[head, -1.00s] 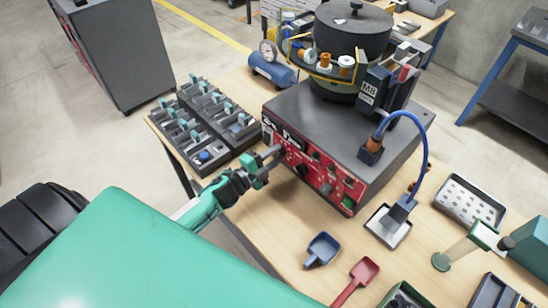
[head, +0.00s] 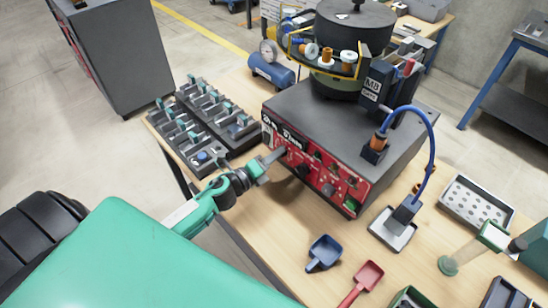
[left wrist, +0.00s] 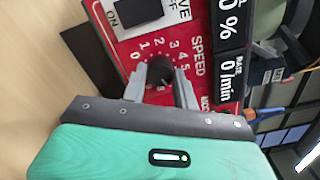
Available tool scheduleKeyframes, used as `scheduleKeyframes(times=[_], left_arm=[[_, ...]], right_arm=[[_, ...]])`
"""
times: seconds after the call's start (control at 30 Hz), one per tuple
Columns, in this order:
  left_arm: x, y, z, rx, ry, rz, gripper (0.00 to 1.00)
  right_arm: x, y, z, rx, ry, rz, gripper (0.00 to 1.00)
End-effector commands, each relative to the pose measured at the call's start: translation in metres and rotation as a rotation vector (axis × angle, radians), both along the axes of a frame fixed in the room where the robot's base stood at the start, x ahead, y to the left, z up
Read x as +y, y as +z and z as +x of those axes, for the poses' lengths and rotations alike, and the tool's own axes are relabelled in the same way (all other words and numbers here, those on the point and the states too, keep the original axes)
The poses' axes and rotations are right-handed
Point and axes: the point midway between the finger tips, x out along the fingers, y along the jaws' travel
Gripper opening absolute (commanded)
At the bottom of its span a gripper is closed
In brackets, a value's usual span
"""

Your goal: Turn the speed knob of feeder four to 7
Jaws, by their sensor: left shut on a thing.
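The feeder's red front panel (head: 318,172) faces me below the bowl in the head view. In the left wrist view, the dark round speed knob (left wrist: 160,70) sits by the word SPEED, with numbers 0 to 5 legible around it. The rest of the scale is hidden by my fingers, and I cannot make out the knob's setting. My left gripper (left wrist: 160,86) is shut on this knob, one grey finger on each side. In the head view my left gripper (head: 277,154) reaches the panel's left part. My right gripper is not in view.
Beside the speed scale are a switch (left wrist: 140,11) and two black displays, both reading 0. A grey compartment tray (head: 203,125) stands left of the feeder. A blue scoop (head: 324,252) and a red scoop (head: 362,283) lie in front. A blue cable (head: 431,150) arches at the right.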

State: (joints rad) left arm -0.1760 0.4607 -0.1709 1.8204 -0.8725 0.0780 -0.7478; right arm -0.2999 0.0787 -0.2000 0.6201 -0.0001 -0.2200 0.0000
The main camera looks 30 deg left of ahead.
Motion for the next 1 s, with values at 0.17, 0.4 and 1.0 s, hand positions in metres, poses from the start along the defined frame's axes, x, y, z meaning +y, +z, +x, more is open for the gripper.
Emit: scheduleKeyframes(times=[0.17, 0.4, 1.0], left_arm=[[-0.0003, -0.0016, -0.0004, -0.013, -0.001, 0.043, 0.06], [-0.0003, -0.0014, -0.0005, -0.018, -0.001, 0.059, 0.06], [-0.0001, -0.0006, -0.0002, -0.019, 0.0, 0.058, 0.51]], right_arm=[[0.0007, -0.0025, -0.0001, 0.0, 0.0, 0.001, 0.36], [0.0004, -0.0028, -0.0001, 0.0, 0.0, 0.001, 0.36], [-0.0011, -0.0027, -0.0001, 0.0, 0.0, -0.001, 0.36]])
